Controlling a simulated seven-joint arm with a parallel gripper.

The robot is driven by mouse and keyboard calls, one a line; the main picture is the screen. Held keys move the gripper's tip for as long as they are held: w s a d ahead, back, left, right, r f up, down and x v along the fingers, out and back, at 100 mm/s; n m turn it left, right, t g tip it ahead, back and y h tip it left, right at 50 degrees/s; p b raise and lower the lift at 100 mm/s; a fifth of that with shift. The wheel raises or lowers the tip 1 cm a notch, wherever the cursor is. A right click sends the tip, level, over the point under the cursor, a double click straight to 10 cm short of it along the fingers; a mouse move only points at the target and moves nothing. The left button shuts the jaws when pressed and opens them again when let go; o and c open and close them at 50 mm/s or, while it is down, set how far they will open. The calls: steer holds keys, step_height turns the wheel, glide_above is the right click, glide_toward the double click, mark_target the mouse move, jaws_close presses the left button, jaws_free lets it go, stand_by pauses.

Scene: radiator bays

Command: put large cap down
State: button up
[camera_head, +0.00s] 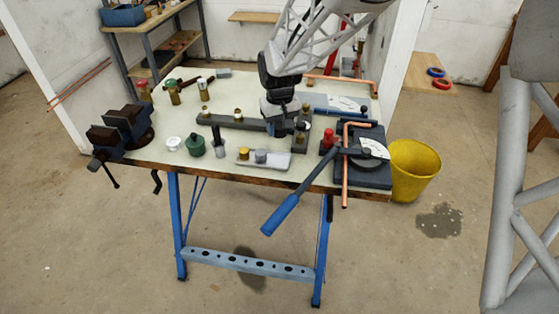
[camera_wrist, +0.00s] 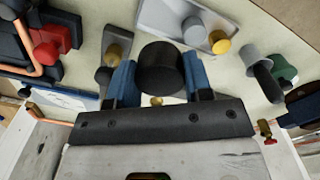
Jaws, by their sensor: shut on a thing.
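My gripper (camera_head: 286,121) is over the middle of the workbench. In the wrist view its two blue fingers (camera_wrist: 160,82) are shut on the sides of a dark, round large cap (camera_wrist: 160,66). The cap's broad face is towards the upper part of that view. In the head view the cap is mostly hidden by the gripper and blends with the dark parts there. I cannot tell whether its underside touches anything. A dark bar (camera_head: 228,121) with brass fittings lies just left of the gripper. A block with a brass fitting (camera_wrist: 113,58) stands beside one finger.
A light tray (camera_head: 279,166) holds a yellow and a grey cap near the front edge. A green container (camera_head: 195,146) and white cap (camera_head: 173,144) stand left. A bender with a blue handle (camera_head: 281,214) and copper pipe is right. A vise (camera_head: 122,131) is far left.

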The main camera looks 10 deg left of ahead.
glide_above(279, 162)
steer(key=shift+f, duration=3.1)
steer(key=shift+f, duration=0.1)
steer(key=shift+f, duration=1.8)
steer(key=shift+f, duration=0.6)
steer(key=o, duration=0.8)
steer(key=shift+r, duration=0.1)
step_height(279, 162, up, 13)
steer(key=shift+r, duration=0.1)
